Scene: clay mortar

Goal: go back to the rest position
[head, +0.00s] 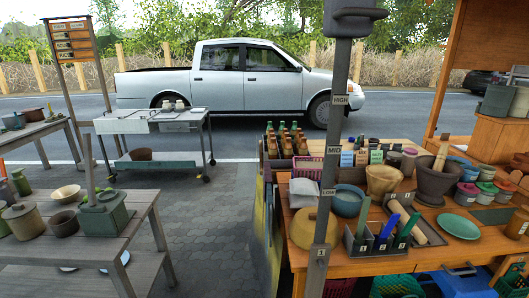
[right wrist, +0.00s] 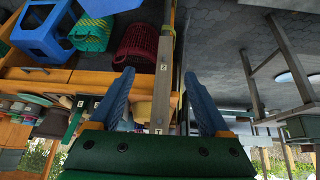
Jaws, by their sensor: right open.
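My right gripper (right wrist: 159,74) shows in the right wrist view with its two blue fingers spread wide apart. It is open and nothing is between the fingers. Behind it are a numbered post (right wrist: 163,80) and the wooden stall, seen upside down. I cannot make out either gripper in the head view. A dark clay mortar (head: 436,186) with a wooden pestle (head: 442,151) in it stands on the wooden stall table (head: 395,268) at the right. A brown bowl (head: 381,181) stands to its left.
A grey signpost (head: 334,130) rises at the stall's front left corner. Crates, bottles (head: 287,139) and lidded pots crowd the stall. A grey table (head: 90,250) with pots stands at the left, a wheeled cart (head: 152,122) behind. The paving (head: 215,215) between is clear.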

